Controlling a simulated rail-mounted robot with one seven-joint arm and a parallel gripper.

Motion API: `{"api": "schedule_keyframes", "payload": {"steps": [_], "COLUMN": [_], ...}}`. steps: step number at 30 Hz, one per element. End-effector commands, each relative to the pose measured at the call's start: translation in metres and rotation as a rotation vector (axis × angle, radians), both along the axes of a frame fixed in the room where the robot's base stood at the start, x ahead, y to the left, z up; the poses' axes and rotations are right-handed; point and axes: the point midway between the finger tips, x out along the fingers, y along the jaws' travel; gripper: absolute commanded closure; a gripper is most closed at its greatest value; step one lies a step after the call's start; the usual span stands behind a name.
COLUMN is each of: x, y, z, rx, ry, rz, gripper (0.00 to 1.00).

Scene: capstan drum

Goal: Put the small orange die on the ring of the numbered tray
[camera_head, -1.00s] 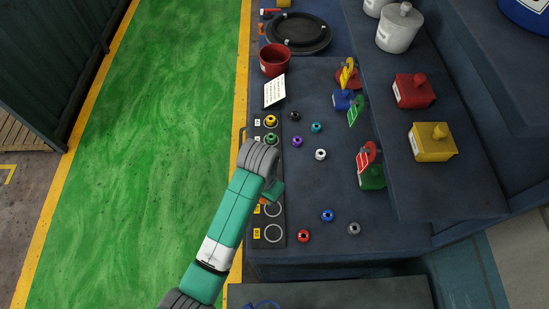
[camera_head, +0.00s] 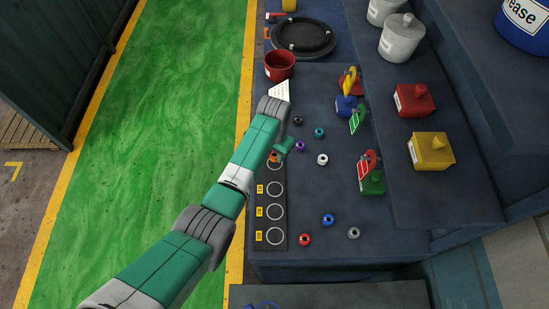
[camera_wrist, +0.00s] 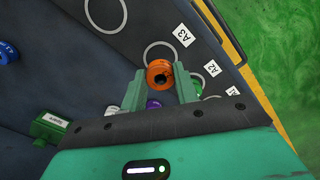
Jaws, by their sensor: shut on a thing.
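The small orange die (camera_wrist: 160,73) sits between my gripper's fingertips (camera_wrist: 154,86) in the wrist view. My gripper is shut on it. In the head view a bit of the orange die (camera_head: 273,158) shows beside my gripper (camera_head: 280,151), over the upper part of the numbered tray (camera_head: 265,225). The tray is a dark strip with white rings and labels; an empty ring beside label A3 (camera_wrist: 162,28) shows in the wrist view. A green die (camera_wrist: 197,88) is partly hidden behind the right finger. My arm covers the tray's upper end in the head view.
Loose dice lie right of the tray: black, teal, purple, white (camera_head: 322,159), blue (camera_head: 328,219), red (camera_head: 304,239) and grey. A red cup (camera_head: 280,66) and a white card (camera_head: 280,89) are beyond. Padlocks and tagged blocks stand at right.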

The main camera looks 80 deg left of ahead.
Motion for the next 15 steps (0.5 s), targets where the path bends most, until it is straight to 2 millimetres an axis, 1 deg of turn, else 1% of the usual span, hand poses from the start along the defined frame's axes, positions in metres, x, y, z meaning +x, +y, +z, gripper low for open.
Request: {"api": "schedule_keyframes", "payload": {"steps": [4,5,9,12,15], "x": [0.002,0.001,0.001,0.001,0.001], "y": [0.002,0.002,0.002,0.002,0.002], "z": [-0.001,-0.004,-0.028,-0.035,-0.035], "rx": [0.000,-0.001,-0.001,0.000,0.001], "ry": [0.000,0.001,0.003,0.001,0.001], "rz": [0.000,0.000,0.000,0.000,0.000], "gripper": [0.96,0.96,0.96,0.96,0.96]}}
